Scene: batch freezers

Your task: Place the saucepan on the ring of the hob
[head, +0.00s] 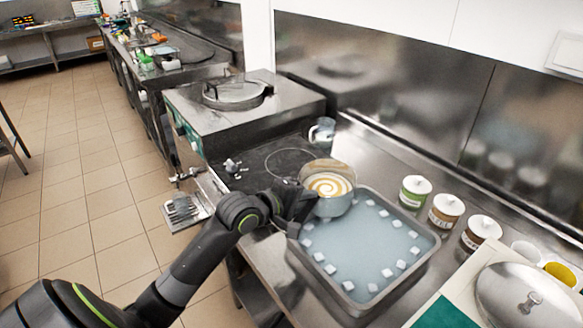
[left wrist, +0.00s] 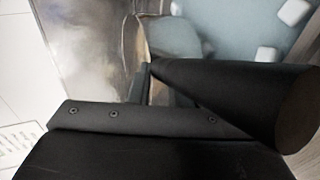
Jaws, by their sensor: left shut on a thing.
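The steel saucepan (head: 340,206) holds a cream and orange swirl. In the head view it is over the far-left corner of the tray of ice water, upright or nearly so. My left gripper (head: 294,204) is shut on its handle, at the pan's left side. In the left wrist view the dark handle (left wrist: 235,98) lies across the jaws, and the pan is mostly hidden. The black hob (head: 254,174) lies just behind and left of the pan. Its thin ring (head: 268,160) is bare where it shows; the pan hides part of it. My right gripper is out of view.
The tray (head: 425,250) holds pale water and several ice cubes. A clear jug (head: 322,132) stands behind the hob. A steel batch freezer (head: 245,110) stands to the left. Several lidded jars (head: 415,191) and a large lid (head: 530,298) are at right.

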